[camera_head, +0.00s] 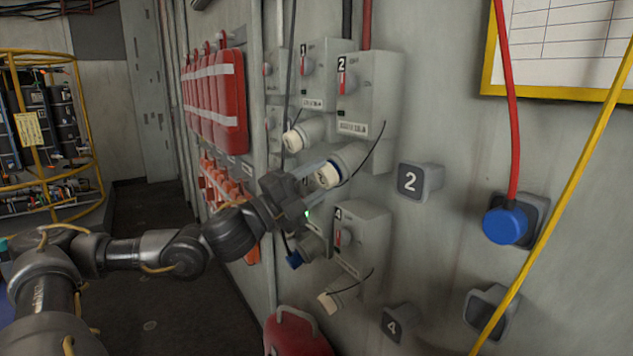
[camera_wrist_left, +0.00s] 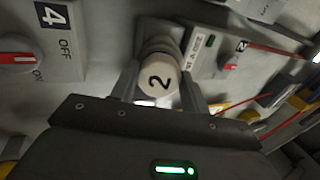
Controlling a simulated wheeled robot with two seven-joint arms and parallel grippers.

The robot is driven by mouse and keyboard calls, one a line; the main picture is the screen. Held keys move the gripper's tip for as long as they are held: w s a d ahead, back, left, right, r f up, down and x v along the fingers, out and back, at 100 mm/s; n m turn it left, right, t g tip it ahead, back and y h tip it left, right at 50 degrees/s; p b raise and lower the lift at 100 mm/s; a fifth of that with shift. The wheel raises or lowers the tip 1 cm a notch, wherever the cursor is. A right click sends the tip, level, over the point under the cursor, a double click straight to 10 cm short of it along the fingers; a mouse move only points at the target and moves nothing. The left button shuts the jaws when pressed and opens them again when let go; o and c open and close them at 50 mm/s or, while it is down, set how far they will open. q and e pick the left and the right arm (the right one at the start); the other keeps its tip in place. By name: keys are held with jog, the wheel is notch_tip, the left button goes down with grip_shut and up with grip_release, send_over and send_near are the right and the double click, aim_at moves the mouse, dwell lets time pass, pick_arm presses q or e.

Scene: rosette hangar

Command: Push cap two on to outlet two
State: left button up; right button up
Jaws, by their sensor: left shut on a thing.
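Cap two (camera_head: 327,176) is a round cream cap; its face, marked 2, shows in the left wrist view (camera_wrist_left: 158,81). Outlet two (camera_head: 350,155) is the grey spout slanting down from the grey box labelled 2 (camera_head: 366,95); it also shows behind the cap in the left wrist view (camera_wrist_left: 160,38). My left gripper (camera_head: 316,174) is shut on cap two, one finger on each side in the left wrist view (camera_wrist_left: 157,92). The cap sits at the spout's mouth, in line with it. I cannot tell how far it is on. My right gripper is not in view.
Neighbouring boxes labelled 1 (camera_head: 314,75) and 4 (camera_head: 361,228) have capped outlets close by. A blue plug (camera_head: 505,226) on a red cable and a yellow cable (camera_head: 570,170) hang at right.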

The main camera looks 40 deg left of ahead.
pick_arm(q)
jog(key=shift+w+r, duration=0.15)
jog(key=shift+w, duration=0.2)
dwell(0.3)
jog(key=o, duration=1.4)
jog(key=shift+d, duration=0.1)
jog(key=shift+c, duration=0.2)
jog(key=shift+s+f, duration=0.2)
jog(key=shift+f, duration=0.05)
jog(key=b+v, duration=0.7)
jog(key=v, duration=0.3)
jog(key=shift+s, duration=0.2)
